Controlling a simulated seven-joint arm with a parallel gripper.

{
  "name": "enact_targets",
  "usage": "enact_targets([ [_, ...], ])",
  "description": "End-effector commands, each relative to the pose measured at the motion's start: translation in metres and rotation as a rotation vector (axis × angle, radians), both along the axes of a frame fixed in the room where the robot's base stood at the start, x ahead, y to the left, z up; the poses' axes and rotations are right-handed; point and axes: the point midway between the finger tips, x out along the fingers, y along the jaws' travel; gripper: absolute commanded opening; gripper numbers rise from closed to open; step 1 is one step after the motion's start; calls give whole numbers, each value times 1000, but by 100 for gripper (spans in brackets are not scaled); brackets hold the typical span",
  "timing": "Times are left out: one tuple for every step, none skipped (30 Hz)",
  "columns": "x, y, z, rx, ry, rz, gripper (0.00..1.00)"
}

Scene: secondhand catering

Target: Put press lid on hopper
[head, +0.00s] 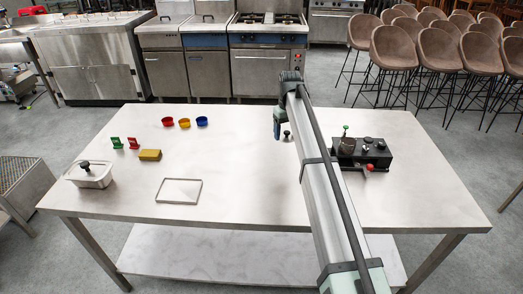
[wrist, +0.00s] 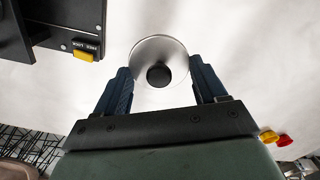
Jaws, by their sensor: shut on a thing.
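The press lid is a pale round disc with a black knob (head: 286,133). In the wrist view the lid (wrist: 158,54) lies between my fingers, its knob toward my palm. My gripper (head: 280,130) is shut on the lid, also seen in the wrist view (wrist: 160,70); the exact contact at the lid's edge is hard to see. The black press (head: 376,153) stands to the right on the table. A dark cup-like part on it, which looks like the hopper (head: 347,147), is apart from the lid. My arm hides part of the table between them.
A yellow lock switch on a black body (wrist: 83,56) shows in the wrist view.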

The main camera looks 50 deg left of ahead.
Motion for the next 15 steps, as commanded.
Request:
enact_targets([
  [5, 13, -1, -1, 0, 58, 41],
  [6, 16, -1, -1, 0, 93, 41],
  [8, 19, -1, -1, 0, 137, 41],
  [9, 21, -1, -1, 0, 167, 41],
  [10, 23, -2, -1, 0, 194, 41],
  [10, 24, -2, -1, 0, 225, 41],
  [11, 25, -2, -1, 0, 246, 41],
  [12, 26, -2, -1, 0, 264, 41],
  [12, 27, -2, -1, 0, 285, 41],
  [12, 27, -2, -1, 0, 297, 41],
  [13, 27, -2, -1, 0, 308, 41],
  [13, 28, -3, -1, 0, 318, 41],
  [13, 28, -4, -1, 0, 324, 41],
  [13, 28, -5, -1, 0, 328, 41],
  [13, 28, -8, 0, 1, 332, 41],
])
